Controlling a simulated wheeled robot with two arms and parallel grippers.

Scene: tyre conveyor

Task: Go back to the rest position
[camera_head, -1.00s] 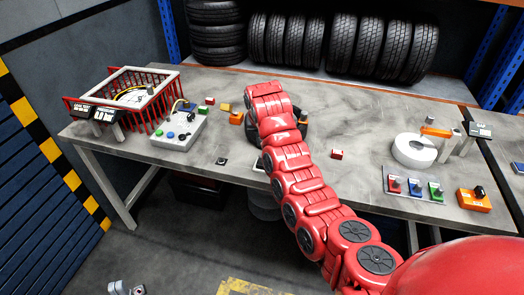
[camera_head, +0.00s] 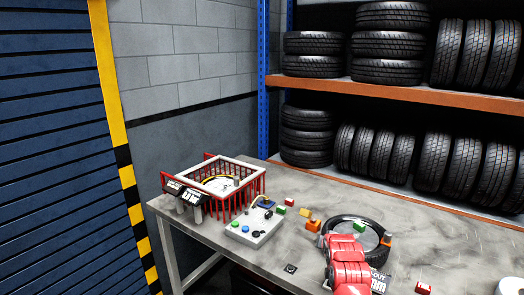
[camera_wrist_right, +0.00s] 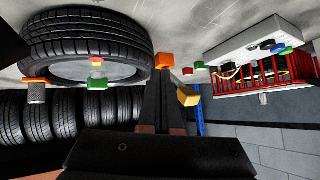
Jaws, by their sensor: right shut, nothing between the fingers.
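My right arm (camera_head: 347,268) reaches in from the bottom of the head view, in front of a tyre (camera_head: 383,258) on the grey table (camera_head: 425,245). The arm hides part of the tyre, and the gripper's fingers cannot be made out there. In the right wrist view my right gripper (camera_wrist_right: 165,82) is shut and empty, its dark fingers together. The tyre (camera_wrist_right: 85,38) is close beside it in that view. My left gripper is in neither current view.
A red basket (camera_head: 255,185) and a grey button box (camera_head: 255,228) stand left on the table. Small coloured blocks, including a yellow one (camera_head: 305,213) and an orange one (camera_head: 313,226), lie between box and tyre. Tyre racks (camera_head: 420,92) stand behind.

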